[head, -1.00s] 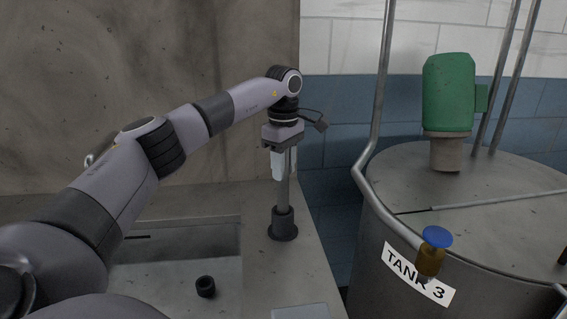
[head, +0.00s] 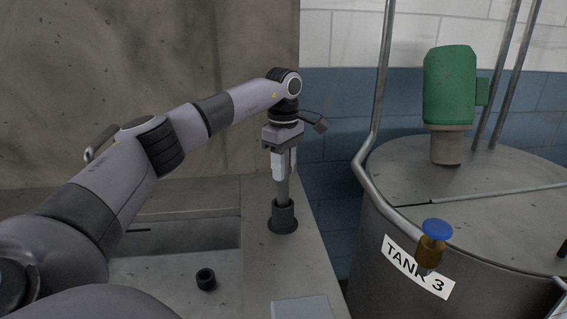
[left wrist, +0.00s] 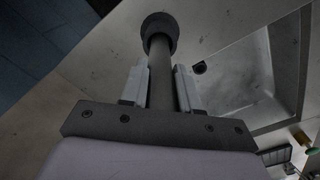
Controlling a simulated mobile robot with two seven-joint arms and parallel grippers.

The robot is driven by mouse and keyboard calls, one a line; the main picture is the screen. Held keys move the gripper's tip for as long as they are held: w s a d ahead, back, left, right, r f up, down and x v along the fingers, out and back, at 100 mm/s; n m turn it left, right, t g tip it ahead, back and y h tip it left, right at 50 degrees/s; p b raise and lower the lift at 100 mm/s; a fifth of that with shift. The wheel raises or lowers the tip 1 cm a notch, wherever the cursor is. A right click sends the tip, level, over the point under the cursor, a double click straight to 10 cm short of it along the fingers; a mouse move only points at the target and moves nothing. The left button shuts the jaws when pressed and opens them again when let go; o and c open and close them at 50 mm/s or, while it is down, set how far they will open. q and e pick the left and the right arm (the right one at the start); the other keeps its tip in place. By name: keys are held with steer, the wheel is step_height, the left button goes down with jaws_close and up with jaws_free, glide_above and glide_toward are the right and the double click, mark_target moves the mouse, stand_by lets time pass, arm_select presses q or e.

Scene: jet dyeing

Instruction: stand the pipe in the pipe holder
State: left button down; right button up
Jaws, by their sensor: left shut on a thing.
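The grey pipe (head: 283,190) is upright, with its lower end inside the dark round pipe holder (head: 283,218) on the counter. My left gripper (head: 284,172) is above the holder and shut on the upper part of the pipe. In the left wrist view the pipe (left wrist: 161,75) runs between the two fingers to the holder (left wrist: 159,29), which surrounds its far end. How deep the pipe sits inside the holder is hidden. My right gripper is in neither view.
A sink basin (head: 165,262) with a small dark ring (head: 206,279) in it lies left of the holder. The counter edge is close on the right. Beyond it stands Tank 3 (head: 455,200) with a bent metal rail and a blue-topped valve (head: 437,230).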

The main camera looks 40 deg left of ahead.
arm_select(q)
steer(key=shift+f, duration=0.3)
steer(key=c, duration=0.8)
jaws_free()
steer(key=shift+o, duration=0.2)
